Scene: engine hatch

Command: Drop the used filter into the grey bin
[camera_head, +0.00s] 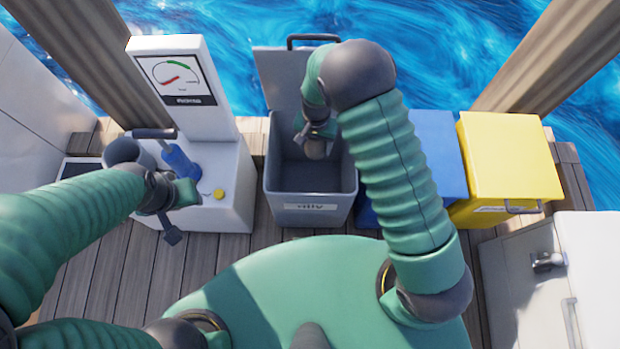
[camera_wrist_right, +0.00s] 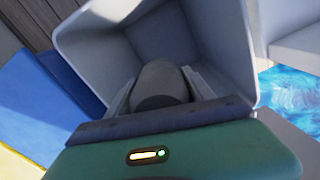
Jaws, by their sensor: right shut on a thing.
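The grey bin (camera_head: 290,212) stands at the middle of the deck with its lid (camera_head: 280,80) raised at the back. My right gripper (camera_head: 314,134) is over the bin's opening and points down into it. It is shut on the used filter (camera_head: 316,149), a dark, brownish-grey cylinder. In the right wrist view the filter (camera_wrist_right: 160,82) sits between the two fingers, with the grey bin's inner walls (camera_wrist_right: 205,35) around it. My left gripper (camera_head: 172,205) is in front of the white unit, and its jaw gap does not show clearly.
The white unit (camera_head: 232,175) with a gauge (camera_head: 178,78) stands left of the bin. A blue cylinder (camera_head: 182,163) and a yellow knob (camera_head: 218,194) are on it. A blue bin (camera_head: 435,150) and a yellow bin (camera_head: 510,155) stand to the right, lids shut. Water lies beyond.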

